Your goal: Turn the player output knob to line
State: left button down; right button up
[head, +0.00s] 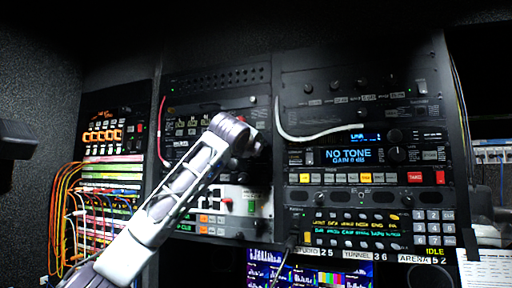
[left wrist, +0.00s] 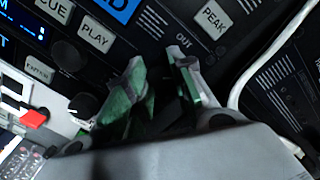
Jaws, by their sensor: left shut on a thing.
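My left arm reaches up from the bottom of the head view to the middle rack. Its gripper (head: 254,144) is at the right side of the player panel (head: 190,126), and the fingertips are hard to make out there. In the left wrist view the two green-padded fingers (left wrist: 164,88) are closed on a dark knob beside the OUT label. The fingers hide most of this knob, and I cannot read its pointer or a "line" mark. CUE and PLAY buttons (left wrist: 95,36) and a PEAK button (left wrist: 212,18) are on the same panel. My right gripper is not in view.
A white cable (left wrist: 250,62) hangs to the right, also in the head view (head: 320,132). A NO TONE display (head: 348,155) is on the right rack.

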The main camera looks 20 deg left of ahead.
pick_arm(q)
jog(key=c, duration=1.2)
grip_release()
jog(key=shift+a, duration=0.15)
jog(key=s, duration=1.2)
